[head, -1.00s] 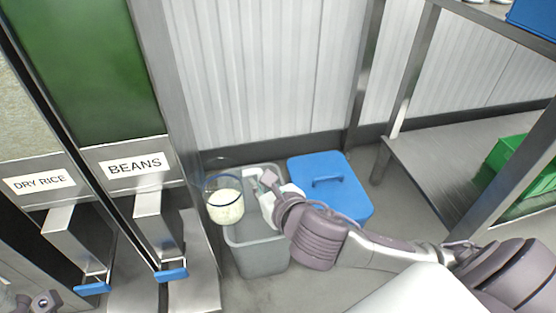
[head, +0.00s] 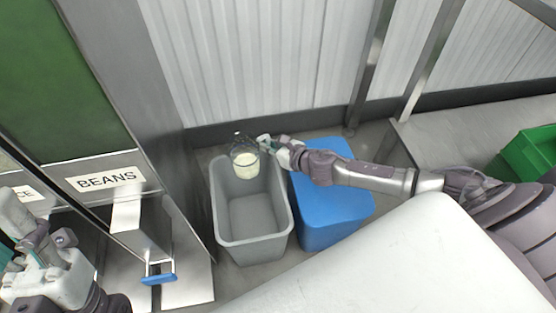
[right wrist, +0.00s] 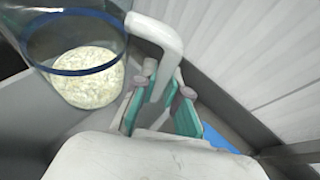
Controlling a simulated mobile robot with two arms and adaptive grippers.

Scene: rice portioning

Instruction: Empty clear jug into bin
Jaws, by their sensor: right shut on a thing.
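The clear jug (head: 245,162) has a dark blue rim and holds pale rice. It is above the far end of the grey bin (head: 254,241), whose visible inside is empty. My right gripper (head: 266,143) is shut on the jug's white handle. In the right wrist view the jug (right wrist: 75,50) is at the upper left, with rice in its bottom, and the gripper (right wrist: 160,90) has its teal-padded fingers around the white handle. My left gripper is at the lower left of the head view; its fingertips are not clear.
A blue-lidded container (head: 335,212) stands right beside the bin. The beans dispenser (head: 104,178) with a blue-handled chute (head: 160,279) is at the left. A steel shelf with a green crate (head: 535,150) is at the right. A ribbed wall is behind.

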